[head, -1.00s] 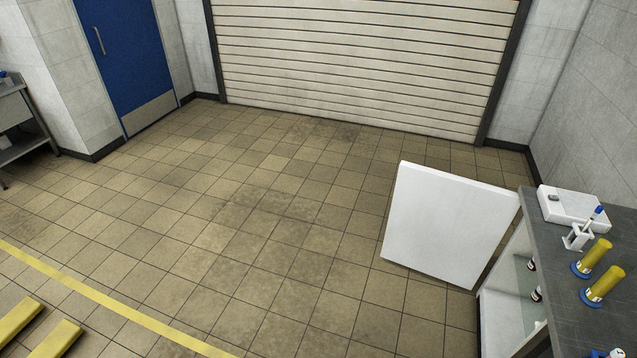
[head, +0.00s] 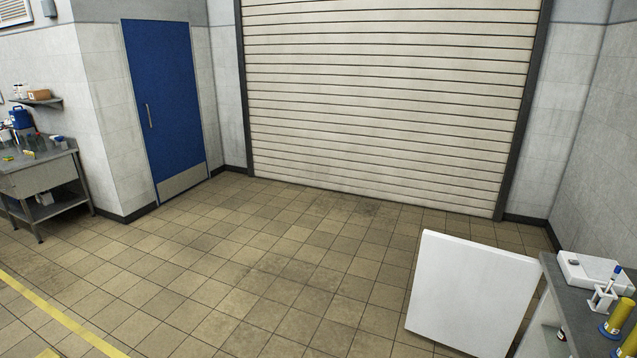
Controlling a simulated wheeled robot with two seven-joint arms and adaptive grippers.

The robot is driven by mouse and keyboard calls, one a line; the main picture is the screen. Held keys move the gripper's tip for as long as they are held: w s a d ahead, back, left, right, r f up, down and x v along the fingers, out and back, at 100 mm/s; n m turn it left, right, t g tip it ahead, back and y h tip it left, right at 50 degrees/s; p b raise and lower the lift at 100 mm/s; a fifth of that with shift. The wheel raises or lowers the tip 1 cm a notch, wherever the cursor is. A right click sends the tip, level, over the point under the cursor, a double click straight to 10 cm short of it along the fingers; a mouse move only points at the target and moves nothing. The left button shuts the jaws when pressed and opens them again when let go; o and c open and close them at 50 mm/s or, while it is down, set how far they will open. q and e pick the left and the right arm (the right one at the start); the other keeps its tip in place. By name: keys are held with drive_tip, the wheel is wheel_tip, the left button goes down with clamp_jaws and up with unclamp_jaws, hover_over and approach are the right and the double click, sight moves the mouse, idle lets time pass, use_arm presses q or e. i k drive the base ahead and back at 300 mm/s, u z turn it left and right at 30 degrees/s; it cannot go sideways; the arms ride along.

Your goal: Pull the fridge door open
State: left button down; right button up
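The white fridge door (head: 470,295) stands swung wide open at the lower right of the head view, out over the floor tiles. It is hinged on the fridge body (head: 535,338) under the grey worktop, and a small part of the inside shows with a dark bottle (head: 562,334) in it. No handle shows on the side of the door that faces me. Neither of my grippers is in view.
The worktop (head: 567,297) at right carries a white device (head: 590,272), a small white stand (head: 604,298) and yellow cylinders (head: 620,316). A roller shutter (head: 385,100), a blue door (head: 165,105) and a steel bench (head: 40,175) stand farther off. The tiled floor between is clear.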

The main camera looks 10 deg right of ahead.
sight(472, 299)
drive_tip(key=u, duration=0.15)
drive_tip(key=i, duration=2.2)
drive_tip(key=z, duration=0.5)
drive_tip(key=i, duration=1.4)
drive_tip(key=z, duration=1.9)
drive_tip(key=i, duration=0.8)
drive_tip(key=z, duration=0.5)
